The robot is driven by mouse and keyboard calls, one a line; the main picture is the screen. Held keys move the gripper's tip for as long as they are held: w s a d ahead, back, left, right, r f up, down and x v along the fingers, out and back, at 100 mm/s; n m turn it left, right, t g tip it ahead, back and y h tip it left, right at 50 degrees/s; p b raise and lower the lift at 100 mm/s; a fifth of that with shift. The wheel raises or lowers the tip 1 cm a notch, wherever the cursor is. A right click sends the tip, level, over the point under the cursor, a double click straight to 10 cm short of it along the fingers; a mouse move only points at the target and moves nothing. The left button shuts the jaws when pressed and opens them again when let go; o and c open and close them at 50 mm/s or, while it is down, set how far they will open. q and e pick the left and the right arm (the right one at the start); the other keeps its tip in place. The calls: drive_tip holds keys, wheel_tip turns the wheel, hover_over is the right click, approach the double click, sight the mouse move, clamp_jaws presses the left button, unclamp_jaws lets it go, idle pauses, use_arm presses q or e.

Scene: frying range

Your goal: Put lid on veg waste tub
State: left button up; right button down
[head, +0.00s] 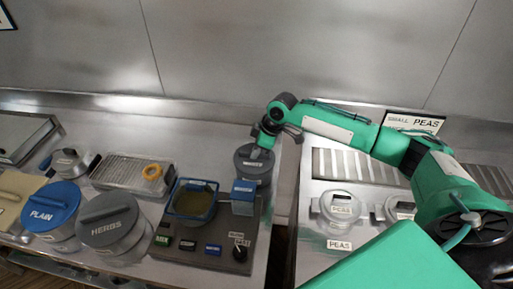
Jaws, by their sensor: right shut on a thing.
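A dark grey round tub (254,180) stands behind the fryer, near the right end of the left counter. A dark grey lid (246,163) shows at its top, and no writing on the tub is readable. My right gripper (259,151) comes in from the right, points down and is shut on the lid's handle, which the fingers mostly hide. The lid looks in line with the tub's rim, but I cannot tell whether it is fully seated. My left gripper is not in view.
A fryer (193,201) with a control panel is in front of the tub. Lidded tubs marked PLAIN (46,207) and HERBS (108,222) stand left. A wire rack (131,173) holds an orange ring. Pots marked PEAS (340,207) stand right, across a gap.

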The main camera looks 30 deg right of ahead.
drive_tip(key=c, duration=1.3)
unclamp_jaws()
drive_tip(key=shift+c, duration=0.2)
drive_tip(key=shift+r, duration=0.1)
drive_tip(key=shift+d+r, duration=0.15)
drive_tip(key=shift+r, duration=0.15)
drive_tip(key=b+v, duration=0.3)
drive_tip(key=v, duration=1)
drive_tip(key=shift+s+b, duration=0.15)
drive_tip(key=shift+b, duration=0.25)
